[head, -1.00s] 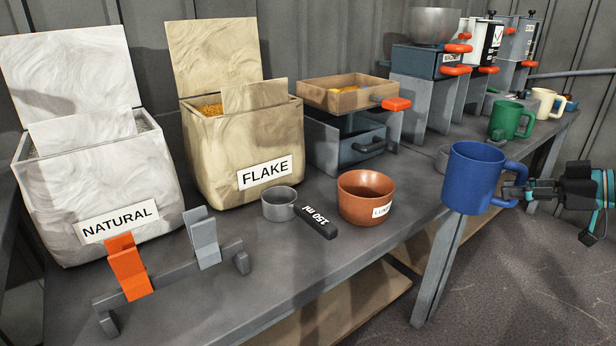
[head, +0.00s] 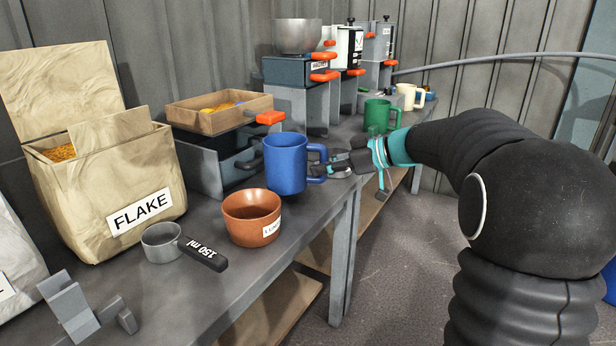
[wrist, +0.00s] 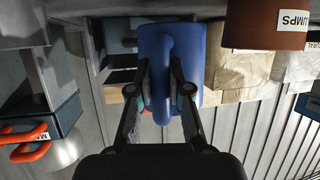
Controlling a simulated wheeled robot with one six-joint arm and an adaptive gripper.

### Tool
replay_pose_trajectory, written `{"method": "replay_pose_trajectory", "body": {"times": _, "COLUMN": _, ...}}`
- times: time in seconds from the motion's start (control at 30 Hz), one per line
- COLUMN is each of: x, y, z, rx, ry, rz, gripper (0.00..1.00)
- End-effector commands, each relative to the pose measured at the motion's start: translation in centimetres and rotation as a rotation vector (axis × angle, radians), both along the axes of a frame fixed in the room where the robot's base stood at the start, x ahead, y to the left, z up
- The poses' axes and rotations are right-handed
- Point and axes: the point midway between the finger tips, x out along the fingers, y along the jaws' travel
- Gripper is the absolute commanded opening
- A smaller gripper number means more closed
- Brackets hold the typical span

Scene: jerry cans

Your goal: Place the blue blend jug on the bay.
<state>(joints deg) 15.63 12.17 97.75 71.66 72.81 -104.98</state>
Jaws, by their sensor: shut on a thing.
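The blue jug (head: 286,165) is upright in my gripper (head: 328,168), which is shut on its handle at the right side. The jug appears to be held above the workbench, behind the brown bowl. In the upside-down wrist view the blue jug (wrist: 211,60) fills the upper middle, with its handle between the fingers of my gripper (wrist: 164,90). A grey stand with a dark drawer (head: 236,168) is just left of and behind the jug, partly hidden by it. I cannot tell which spot is the bay.
The brown bowl (head: 250,217) and the 150 ml scoop (head: 163,241) are in front. A wooden tray (head: 205,118) tops the drawer stand. A FLAKE bin (head: 70,190) is left. Green (head: 377,116) and cream (head: 411,96) mugs stand farther back, near grey-blue machines with orange handles.

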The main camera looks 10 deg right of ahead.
Motion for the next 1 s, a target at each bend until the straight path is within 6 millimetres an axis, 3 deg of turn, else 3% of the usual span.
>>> {"method": "replay_pose_trajectory", "body": {"times": 0.1, "x": 0.7, "y": 1.6, "z": 0.1, "rx": 0.000, "ry": 0.001, "rz": 0.002, "gripper": 0.00}}
{"method": "replay_pose_trajectory", "body": {"times": 0.4, "x": 1.6, "y": 3.4, "z": 0.1, "rx": 0.001, "ry": 0.001, "rz": 0.003, "gripper": 0.00}}
{"method": "replay_pose_trajectory", "body": {"times": 0.63, "x": 1.6, "y": 3.3, "z": -3.2, "rx": 0.003, "ry": 0.003, "rz": -0.002, "gripper": 0.00}}
{"method": "replay_pose_trajectory", "body": {"times": 1.0, "x": 1.6, "y": 3.3, "z": -3.7, "rx": 0.001, "ry": -0.001, "rz": -0.001, "gripper": 0.00}}
